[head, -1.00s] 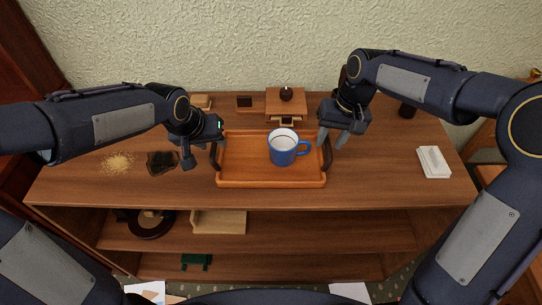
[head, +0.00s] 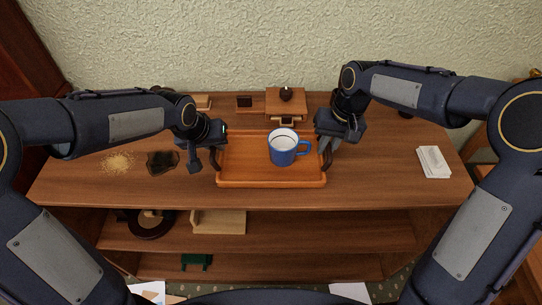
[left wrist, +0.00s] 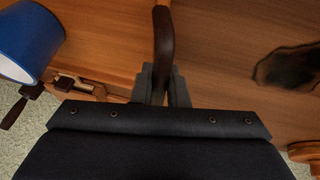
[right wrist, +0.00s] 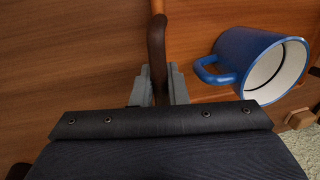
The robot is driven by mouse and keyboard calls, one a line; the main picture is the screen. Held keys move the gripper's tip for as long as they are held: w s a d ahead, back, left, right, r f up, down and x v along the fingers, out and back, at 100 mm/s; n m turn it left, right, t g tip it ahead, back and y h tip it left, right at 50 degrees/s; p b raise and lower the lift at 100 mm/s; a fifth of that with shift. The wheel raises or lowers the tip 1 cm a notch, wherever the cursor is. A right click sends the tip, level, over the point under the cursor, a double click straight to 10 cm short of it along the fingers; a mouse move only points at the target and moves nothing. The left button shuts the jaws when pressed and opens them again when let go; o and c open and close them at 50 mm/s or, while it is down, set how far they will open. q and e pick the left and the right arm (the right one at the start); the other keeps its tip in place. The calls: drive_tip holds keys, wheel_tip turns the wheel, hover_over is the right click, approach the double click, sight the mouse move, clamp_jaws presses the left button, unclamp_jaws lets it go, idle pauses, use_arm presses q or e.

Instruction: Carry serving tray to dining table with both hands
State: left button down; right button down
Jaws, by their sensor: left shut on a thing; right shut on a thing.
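The orange-brown wooden serving tray (head: 245,172) rests on the wooden shelf unit's top in the head view, with a dark handle at each end. A blue mug (head: 283,150) with a white inside stands upright on it, right of the middle. My left gripper (head: 213,165) is shut on the left handle, which runs between its fingers in the left wrist view (left wrist: 163,55). My right gripper (head: 325,152) is shut on the right handle, which shows between its fingers in the right wrist view (right wrist: 157,50). I see no gap showing the tray lifted.
Pale crumbs (head: 117,163) and a dark stain (head: 162,162) lie left of the tray. A small wooden box (head: 285,102) stands behind it. White folded cloths or papers (head: 433,162) lie at the right. Lower shelves hold a wooden box (head: 218,222) and other items.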

use_arm(q)
drive_tip(key=shift+r, duration=0.2)
use_arm(e)
drive_tip(key=shift+r, duration=0.2)
